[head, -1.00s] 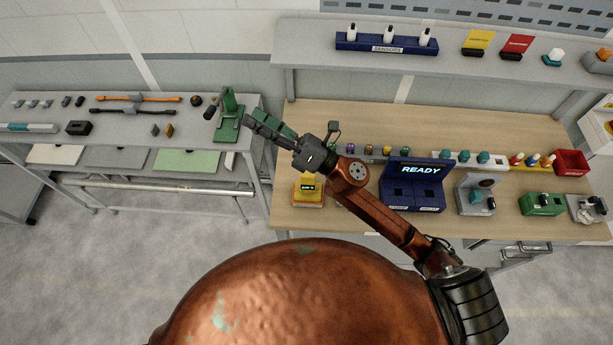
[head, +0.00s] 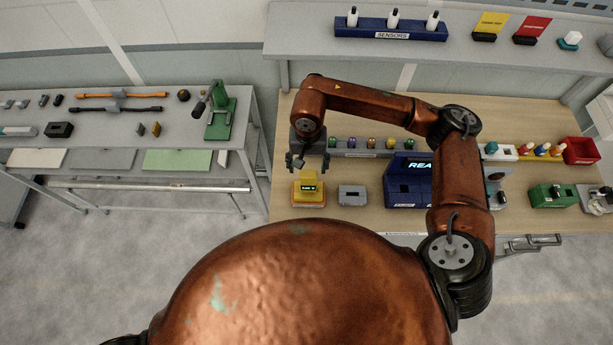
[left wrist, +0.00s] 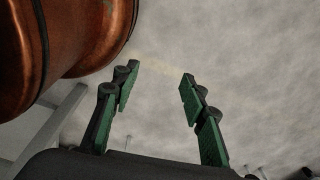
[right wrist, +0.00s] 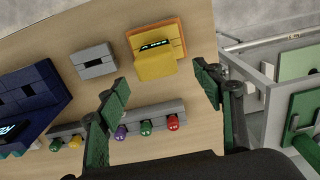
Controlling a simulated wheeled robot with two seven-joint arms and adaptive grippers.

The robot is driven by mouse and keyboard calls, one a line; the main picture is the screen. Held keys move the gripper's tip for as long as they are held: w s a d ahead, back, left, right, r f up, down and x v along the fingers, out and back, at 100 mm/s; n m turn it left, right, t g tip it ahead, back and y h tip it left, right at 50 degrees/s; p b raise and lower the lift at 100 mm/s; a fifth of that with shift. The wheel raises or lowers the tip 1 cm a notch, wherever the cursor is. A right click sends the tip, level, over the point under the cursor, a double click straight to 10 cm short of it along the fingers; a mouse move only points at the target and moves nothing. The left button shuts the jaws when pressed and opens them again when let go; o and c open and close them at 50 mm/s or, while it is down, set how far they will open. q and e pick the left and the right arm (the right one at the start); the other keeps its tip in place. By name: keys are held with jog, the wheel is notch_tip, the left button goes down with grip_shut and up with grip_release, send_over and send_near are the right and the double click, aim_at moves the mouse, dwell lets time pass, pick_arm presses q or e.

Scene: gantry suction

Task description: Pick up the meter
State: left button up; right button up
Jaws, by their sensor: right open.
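The meter (head: 308,187) is a yellow block with a small dark lit display. It sits in an orange-yellow base at the left front of the wooden bench. It also shows in the right wrist view (right wrist: 155,66), upper middle. My right gripper (head: 309,165) points down just behind and above the meter. In the right wrist view its green-padded fingers (right wrist: 160,92) are apart, with the meter beyond them and nothing between them. My left gripper (left wrist: 155,88) shows only in its own wrist view, fingers apart and empty above the grey floor.
A grey block with a slot (head: 352,195) stands right of the meter. A dark blue READY station (head: 400,190) is further right. A grey rail with several coloured knobs (head: 365,146) runs behind. A shelf (head: 300,40) overhangs the back. A side table (head: 120,139) stands left.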

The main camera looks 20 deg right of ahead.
aim_at(308, 172)
jog(key=shift+w+f+b, duration=0.3)
jog(key=shift+f, duration=0.15)
jog(key=shift+s+f, duration=0.1)
jog(key=shift+f, duration=0.05)
jog(key=shift+s+f+b, duration=0.1)
jog(key=shift+s+b, duration=0.25)
jog(key=shift+b, duration=0.05)
jog(key=shift+s+d+f, duration=0.1)
jog(key=shift+s+f, duration=0.05)
jog(key=shift+f, duration=0.15)
jog(key=shift+w+f+p, duration=0.2)
jog(key=shift+f+p, duration=0.1)
jog(key=shift+f, duration=0.65)
jog(key=shift+s+f, duration=0.1)
jog(key=shift+f, duration=0.2)
jog(key=f+p, duration=0.2)
jog(key=f, duration=0.2)
jog(key=shift+s+f, duration=0.2)
jog(key=shift+f, duration=0.25)
pick_arm(q)
jog(key=shift+w+r, duration=0.55)
jog(key=shift+r, duration=0.2)
